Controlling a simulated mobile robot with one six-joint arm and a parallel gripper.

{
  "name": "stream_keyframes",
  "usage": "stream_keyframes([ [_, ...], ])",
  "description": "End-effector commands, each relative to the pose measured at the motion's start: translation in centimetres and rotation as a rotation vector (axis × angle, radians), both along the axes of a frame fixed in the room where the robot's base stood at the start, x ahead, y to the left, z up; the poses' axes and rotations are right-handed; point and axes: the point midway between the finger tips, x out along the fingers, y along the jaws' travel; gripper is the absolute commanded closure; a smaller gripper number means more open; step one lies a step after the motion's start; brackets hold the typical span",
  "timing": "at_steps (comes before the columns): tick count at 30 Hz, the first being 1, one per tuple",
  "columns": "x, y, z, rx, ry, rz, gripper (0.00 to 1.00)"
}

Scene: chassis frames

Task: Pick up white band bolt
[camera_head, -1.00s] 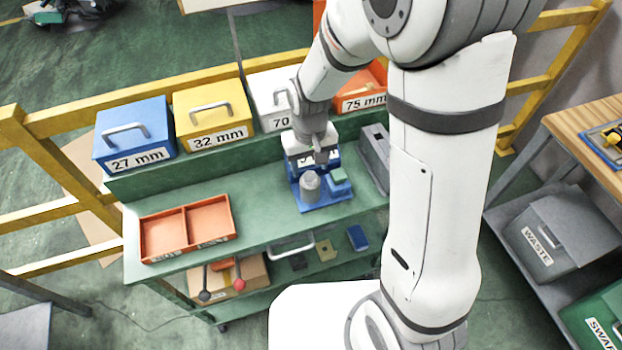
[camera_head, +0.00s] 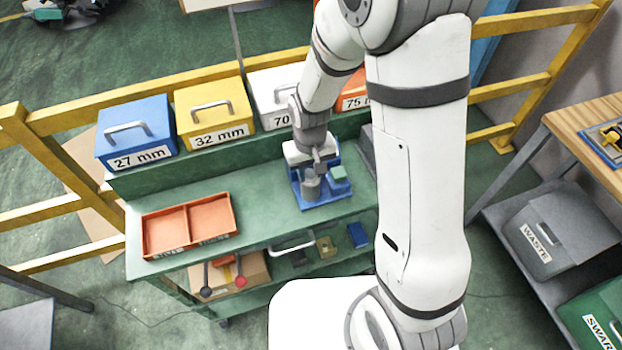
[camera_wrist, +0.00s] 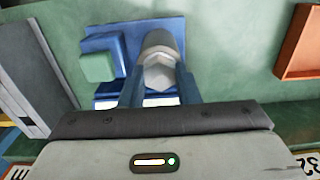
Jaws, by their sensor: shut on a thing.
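A grey hex-headed bolt (camera_wrist: 160,74) shows between my fingers in the wrist view. My gripper (camera_wrist: 159,92) is shut on it, one finger on each side. A grey rounded cylinder (camera_wrist: 160,42) lies just beyond the hex head; I cannot tell whether it is part of the bolt. No white band is clearly visible. They are at a blue fixture (camera_head: 322,197) with a green block (camera_head: 339,173) on the cart top. In the head view my gripper (camera_head: 319,166) is low over this fixture, and the bolt is hard to make out.
An orange two-part tray (camera_head: 188,225) is on the cart top, to the left. Blue (camera_head: 136,138), yellow (camera_head: 212,115) and white (camera_head: 277,95) labelled bins stand behind. A grey box (camera_wrist: 22,70) is close beside the fixture. Cart top is clear between tray and fixture.

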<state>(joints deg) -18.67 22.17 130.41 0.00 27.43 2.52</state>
Motion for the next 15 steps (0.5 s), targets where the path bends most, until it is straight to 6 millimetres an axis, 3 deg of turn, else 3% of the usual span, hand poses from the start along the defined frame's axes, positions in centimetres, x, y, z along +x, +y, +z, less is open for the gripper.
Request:
stream_keyframes([
  [7,0.02,-0.01,0.02,0.0,-0.001,-0.001,1.0],
  [15,0.08,-0.02,0.25,0.001,-0.002,-0.001,1.0],
])
